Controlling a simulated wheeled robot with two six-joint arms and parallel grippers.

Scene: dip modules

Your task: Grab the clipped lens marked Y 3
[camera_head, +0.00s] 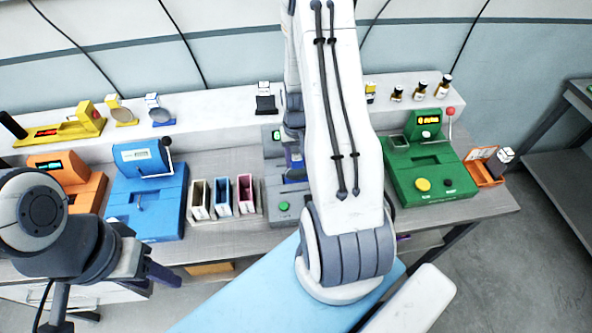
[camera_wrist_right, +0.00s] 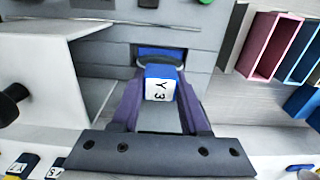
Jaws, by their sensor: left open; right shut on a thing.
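The clipped lens marked Y 3 (camera_wrist_right: 160,88) shows in the right wrist view as a blue clip with a white face bearing black letters. My right gripper (camera_wrist_right: 160,97) has its purple fingers on both sides of the clip and is shut on it. The clip sits at a dark slot in a grey device (camera_wrist_right: 185,62); whether the lens is still in the slot is hidden. In the head view my right arm covers most of this device (camera_head: 284,208). My left gripper (camera_head: 160,274) is open and empty at the lower left, in front of the table.
A blue device (camera_head: 150,205), three slim open boxes (camera_head: 222,196) and an orange device (camera_head: 85,190) stand to the left. A green device (camera_head: 430,175) stands at the right. Other clipped lenses, yellow (camera_head: 122,113) and blue (camera_head: 158,112), stand on the white back shelf (camera_head: 210,110).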

